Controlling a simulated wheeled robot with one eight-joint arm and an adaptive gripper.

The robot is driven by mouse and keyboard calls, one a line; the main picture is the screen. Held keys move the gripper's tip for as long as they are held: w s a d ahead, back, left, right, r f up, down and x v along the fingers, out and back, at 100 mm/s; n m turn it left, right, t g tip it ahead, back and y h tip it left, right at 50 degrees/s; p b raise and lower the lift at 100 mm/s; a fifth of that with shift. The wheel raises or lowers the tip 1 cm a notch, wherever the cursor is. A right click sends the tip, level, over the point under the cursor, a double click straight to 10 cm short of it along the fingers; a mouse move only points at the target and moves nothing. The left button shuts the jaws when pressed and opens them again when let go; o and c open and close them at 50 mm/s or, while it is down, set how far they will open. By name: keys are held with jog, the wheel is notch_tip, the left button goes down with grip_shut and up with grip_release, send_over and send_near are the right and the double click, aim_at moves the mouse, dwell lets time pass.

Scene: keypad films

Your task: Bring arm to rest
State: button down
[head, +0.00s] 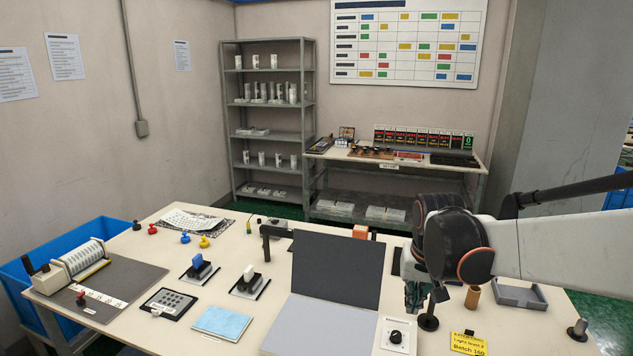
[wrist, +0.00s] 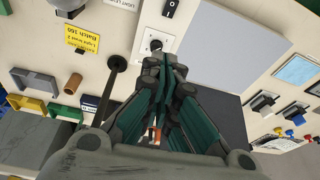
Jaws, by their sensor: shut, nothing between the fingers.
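My gripper (head: 413,298) hangs over the right half of the worktable (head: 150,235), below my dark wrist joint. In the wrist view my gripper (wrist: 164,70) has its teal-sided fingers together, with nothing held. In that view the fingertips appear close to a white plate with a black knob (wrist: 156,46); whether they touch it I cannot tell. The head view shows a gap between the fingers and that knob plate (head: 395,335). My arm comes in from the right edge, above the table.
A black round-based stand (head: 428,322) is close beside my gripper. A brown cylinder (head: 472,297), grey tray (head: 519,296) and yellow label (head: 468,343) lie to the right. A dark upright panel (head: 337,268) stands left. Stamps and a keypad (head: 168,302) occupy the table's left half.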

jog(key=s+r+n+t, duration=0.1)
jog(key=s+t, duration=0.1)
jog(key=s, duration=0.8)
jog(key=s+a+r+n+t, duration=0.1)
jog(key=s+t, duration=0.1)
jog(key=s, duration=0.8)
jog(key=shift+s+a+r+n+b, duration=0.25)
jog(key=shift+s+r+n+b, duration=0.05)
jog(key=shift+s, duration=0.05)
dwell(0.9)
